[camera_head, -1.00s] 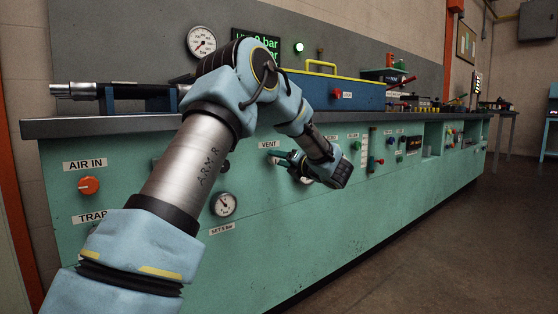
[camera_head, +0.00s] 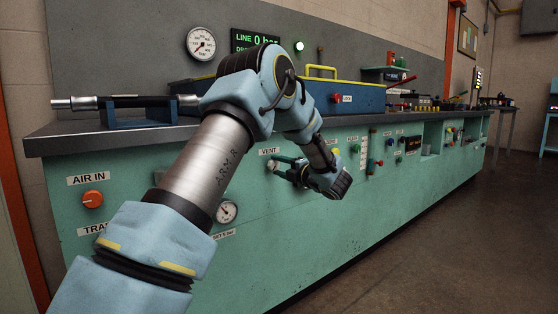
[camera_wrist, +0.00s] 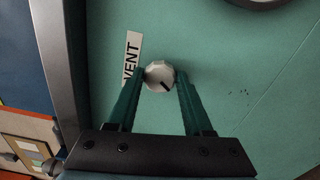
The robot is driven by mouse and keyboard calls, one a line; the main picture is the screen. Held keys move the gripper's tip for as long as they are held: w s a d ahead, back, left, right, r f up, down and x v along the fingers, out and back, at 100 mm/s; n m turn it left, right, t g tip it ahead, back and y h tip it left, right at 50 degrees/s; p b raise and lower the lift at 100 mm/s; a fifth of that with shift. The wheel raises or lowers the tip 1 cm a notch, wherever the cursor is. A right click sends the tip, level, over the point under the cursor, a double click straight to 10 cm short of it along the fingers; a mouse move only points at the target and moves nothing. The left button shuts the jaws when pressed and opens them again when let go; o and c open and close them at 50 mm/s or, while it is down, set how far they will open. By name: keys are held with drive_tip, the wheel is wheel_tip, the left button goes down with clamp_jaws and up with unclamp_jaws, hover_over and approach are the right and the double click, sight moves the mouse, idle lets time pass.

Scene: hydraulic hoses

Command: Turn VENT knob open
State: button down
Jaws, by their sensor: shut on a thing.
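The VENT knob (camera_wrist: 158,79) is a pale, faceted round knob on the green panel, with a dark pointer mark toward the lower right in the wrist view. The VENT label (camera_wrist: 131,60) is just left of it there, and the label (camera_head: 269,151) also shows in the head view. My gripper (camera_wrist: 161,75) is shut on the knob, one dark green finger on each side. In the head view my gripper (camera_head: 281,159) reaches the panel just below the VENT label, and the knob is too small or hidden to make out.
An orange AIR IN knob (camera_head: 92,199) and a round gauge (camera_head: 227,211) are on the panel to the left. The bench top (camera_head: 75,133) overhangs the panel. Open floor (camera_head: 430,250) lies to the right.

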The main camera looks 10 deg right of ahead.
drive_tip(key=m+p, duration=0.5)
drive_tip(key=m, duration=0.1)
drive_tip(key=shift+r+p, duration=0.15)
drive_tip(key=shift+p, duration=0.2)
drive_tip(key=m+p, duration=0.3)
drive_tip(key=m, duration=0.1)
drive_tip(key=shift+f, duration=0.2)
drive_tip(key=shift+f+m+p, duration=0.1)
drive_tip(key=shift+m+p, duration=0.2)
drive_tip(key=shift+m, duration=0.2)
drive_tip(key=shift+c, duration=1.5)
unclamp_jaws()
drive_tip(key=shift+s, duration=0.1)
drive_tip(key=v, duration=1)
drive_tip(key=shift+s+d+p, duration=0.2)
drive_tip(key=shift+s+p, duration=0.1)
